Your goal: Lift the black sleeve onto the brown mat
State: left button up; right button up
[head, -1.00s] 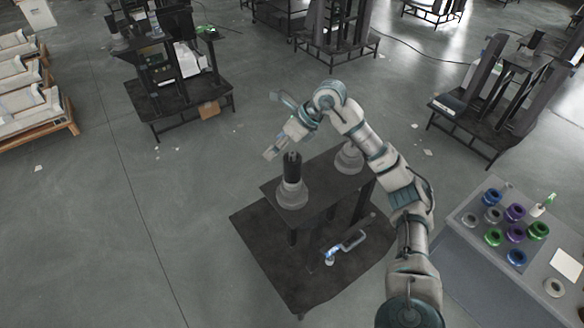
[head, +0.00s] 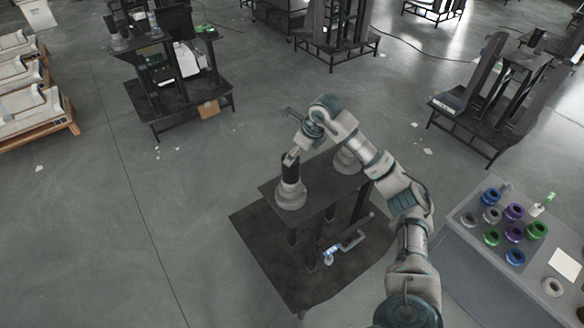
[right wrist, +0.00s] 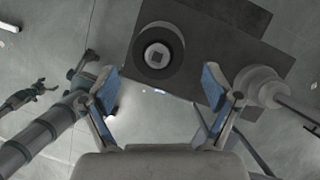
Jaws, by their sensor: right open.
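The black sleeve (head: 290,165) stands upright on the near grey column (head: 290,195) on the dark stand. In the right wrist view the sleeve (right wrist: 145,48) is a dark ring around a pale, square-centred post. My right gripper (head: 294,142) is open beside the top of the sleeve; one finger overlaps it in the head view. In the right wrist view its blue-padded fingers (right wrist: 162,88) are wide apart, with the sleeve beyond them. What looks like my left gripper (right wrist: 30,95) shows small at the left of that view, its jaws unclear. I cannot make out a separate brown mat.
A second grey column (head: 346,158) stands at the back of the stand's top (head: 325,185). A blue-ended grey piece (head: 345,246) shows above the stand's dark lower plate (head: 262,238). A grey table (head: 470,245) with coloured rings is at the right.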

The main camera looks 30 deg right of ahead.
jog(key=f, duration=0.1)
jog(key=w+a+f, duration=0.2)
jog(key=f, duration=0.1)
jog(key=shift+p, duration=0.4)
jog(key=c, duration=0.4)
jog(key=shift+d+f, duration=0.15)
jog(key=shift+d, duration=0.25)
jog(key=c, duration=0.8)
jog(key=shift+s+d, duration=0.1)
jog(key=shift+d, duration=0.05)
jog(key=shift+c, duration=0.8)
pick_arm(q)
jog(key=shift+d+r, duration=0.15)
jog(key=shift+r, duration=0.15)
pick_arm(e)
notch_tip(320, 180, up, 18)
jog(key=shift+r, duration=0.2)
